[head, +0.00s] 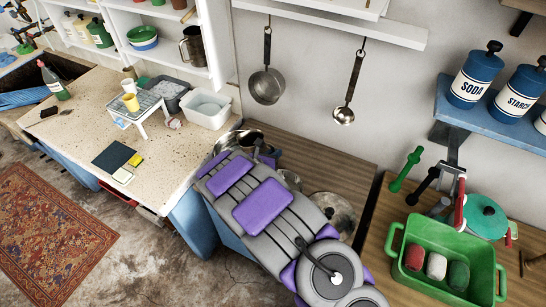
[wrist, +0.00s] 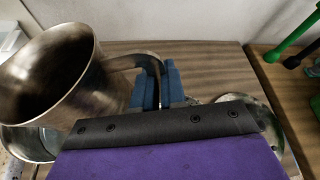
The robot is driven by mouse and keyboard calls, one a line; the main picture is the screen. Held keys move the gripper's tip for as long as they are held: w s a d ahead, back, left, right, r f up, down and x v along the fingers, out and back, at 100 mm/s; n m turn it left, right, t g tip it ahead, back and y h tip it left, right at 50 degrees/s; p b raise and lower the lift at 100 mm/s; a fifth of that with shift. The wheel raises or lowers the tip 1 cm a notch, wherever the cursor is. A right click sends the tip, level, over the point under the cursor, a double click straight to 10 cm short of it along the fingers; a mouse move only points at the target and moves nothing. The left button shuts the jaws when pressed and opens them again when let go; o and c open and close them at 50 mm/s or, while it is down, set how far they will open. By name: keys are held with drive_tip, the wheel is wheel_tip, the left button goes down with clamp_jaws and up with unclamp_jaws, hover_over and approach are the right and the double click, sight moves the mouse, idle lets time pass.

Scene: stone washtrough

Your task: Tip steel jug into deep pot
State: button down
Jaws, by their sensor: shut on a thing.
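The steel jug (wrist: 108,92) fills the left of the wrist view, its wide mouth leaning to the left. My gripper (wrist: 162,86) has its blue fingers shut on the jug's curved handle. In the head view the jug (head: 251,138) shows only in part beyond my arm. A round shiny metal vessel, seemingly the deep pot (wrist: 28,146), lies below and left of the jug in the wrist view, partly covered by it. Its rim also shows in the head view (head: 226,142). I cannot tell whether the jug touches it, and the contents of both are unclear.
Other shiny metalware (head: 332,207) stands on the wooden top (head: 310,150), partly behind my arm. A green tub (head: 440,283) with coloured items is at the right. A white basin (head: 207,112) and a small white stand (head: 136,112) are on the left counter. A ladle (head: 346,110) hangs above.

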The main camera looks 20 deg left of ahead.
wheel_tip(320, 180, down, 3)
drive_tip(key=m+y+b, duration=0.1)
drive_tip(key=b, duration=0.9)
drive_tip(key=shift+m, duration=0.4)
drive_tip(key=shift+b, duration=0.3)
drive_tip(key=shift+r+p, duration=0.2)
drive_tip(key=shift+p, duration=0.15)
